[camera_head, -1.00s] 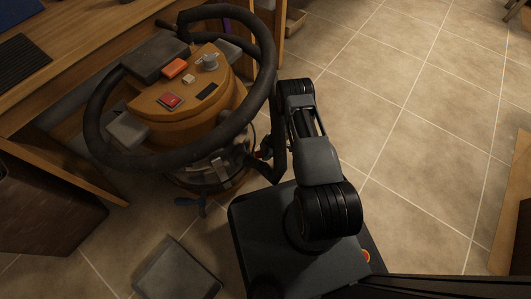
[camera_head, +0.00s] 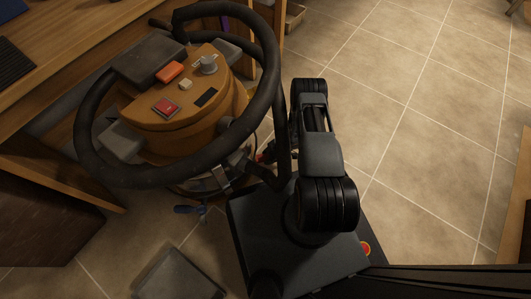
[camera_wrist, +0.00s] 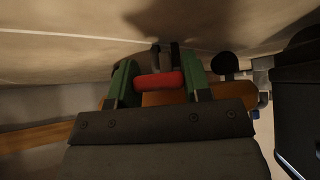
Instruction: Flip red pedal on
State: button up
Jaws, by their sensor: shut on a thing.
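The red pedal (camera_wrist: 160,82) is a small rounded red piece in the wrist view. It lies between the two green fingers of my gripper (camera_wrist: 160,73), which is shut on it. In the head view a small patch of red (camera_head: 268,152) shows low on the right side of the orange-brown floor machine (camera_head: 190,130). The fingers cannot be made out there, behind the machine's black ring handle (camera_head: 180,178) and my arm.
The machine's top carries a red switch (camera_head: 166,107), an orange button (camera_head: 170,72) and a grey knob (camera_head: 208,64). A wooden desk (camera_head: 75,50) stands behind it at left. A grey slab (camera_head: 180,276) lies on the floor in front. Tiled floor at right is clear.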

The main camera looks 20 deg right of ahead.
jog(key=shift+s+f+y, duration=0.1)
jog(key=shift+f+y, duration=0.35)
jog(key=shift+y, duration=0.25)
jog(key=o, duration=1.3)
jog(key=shift+r, duration=0.1)
jog(key=p+v, duration=0.5)
jog(key=v, duration=0.8)
jog(key=shift+s+d+r, duration=0.1)
jog(key=shift+d+r, duration=0.1)
jog(key=shift+d, duration=0.05)
